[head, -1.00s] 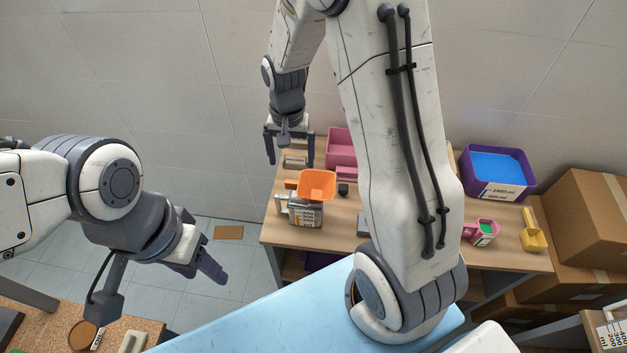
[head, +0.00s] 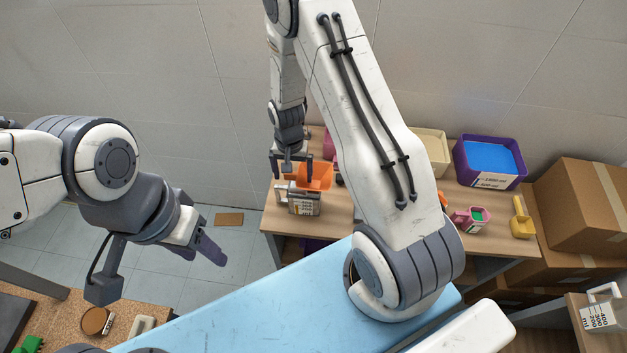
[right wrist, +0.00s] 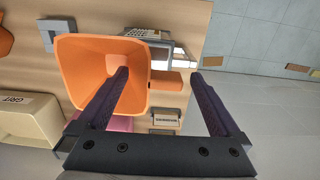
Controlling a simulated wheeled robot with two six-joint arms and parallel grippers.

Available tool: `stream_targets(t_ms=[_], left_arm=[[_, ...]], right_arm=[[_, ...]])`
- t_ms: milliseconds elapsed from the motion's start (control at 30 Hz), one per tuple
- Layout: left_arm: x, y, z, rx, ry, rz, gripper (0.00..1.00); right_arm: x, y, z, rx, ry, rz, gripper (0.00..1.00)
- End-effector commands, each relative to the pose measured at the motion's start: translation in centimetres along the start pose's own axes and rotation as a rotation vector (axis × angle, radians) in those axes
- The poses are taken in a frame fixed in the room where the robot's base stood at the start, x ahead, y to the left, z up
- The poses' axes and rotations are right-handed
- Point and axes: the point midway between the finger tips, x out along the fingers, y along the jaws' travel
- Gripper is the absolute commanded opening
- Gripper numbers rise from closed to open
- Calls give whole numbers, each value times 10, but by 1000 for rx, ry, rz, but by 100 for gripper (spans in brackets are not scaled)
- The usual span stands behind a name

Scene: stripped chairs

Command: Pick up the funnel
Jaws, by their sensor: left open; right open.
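My right gripper (head: 292,171) is open and empty, just above the funnel's left side. In the right wrist view the funnel (right wrist: 78,72) fills the left centre, with a short orange tab (right wrist: 177,83) on its right edge. One finger of the right gripper (right wrist: 165,80) overlaps the mouth; the other lies right of the tab. Contact cannot be told. My left gripper (head: 203,247) is open and empty over the floor at left.
Cardboard boxes (head: 575,215) are stacked beyond. A light-blue surface (head: 235,310) lies in front.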

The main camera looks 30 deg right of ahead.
Motion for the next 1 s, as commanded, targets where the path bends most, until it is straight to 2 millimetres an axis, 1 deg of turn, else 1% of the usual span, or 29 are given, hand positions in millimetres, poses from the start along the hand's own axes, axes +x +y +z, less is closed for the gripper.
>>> stream_targets(t_ms=[167, 200, 267, 300, 367, 400, 800, 933, 1000], left_arm=[[0, 0, 0, 0, 0, 0, 50], [0, 0, 0, 0, 0, 0, 50], [0, 0, 0, 0, 0, 0, 50], [0, 0, 0, 0, 0, 0, 50], [0, 0, 0, 0, 0, 0, 50], [0, 0, 0, 0, 0, 0, 50], [1, 0, 0, 0, 0, 0, 50], [3, 0, 0, 0, 0, 0, 50], [5, 0, 0, -1, 0, 0, 50]], right_arm=[[1, 0, 0, 0, 1, 0, 100], [1, 0, 0, 0, 1, 0, 96], [0, 0, 0, 0, 0, 0, 73], [0, 0, 0, 0, 0, 0, 58], [0, 0, 0, 0, 0, 0, 35], [0, 0, 0, 0, 0, 0, 20], [1, 0, 0, 0, -1, 0, 18], [-2, 0, 0, 0, 0, 0, 17], [-6, 0, 0, 0, 1, -1, 0]])
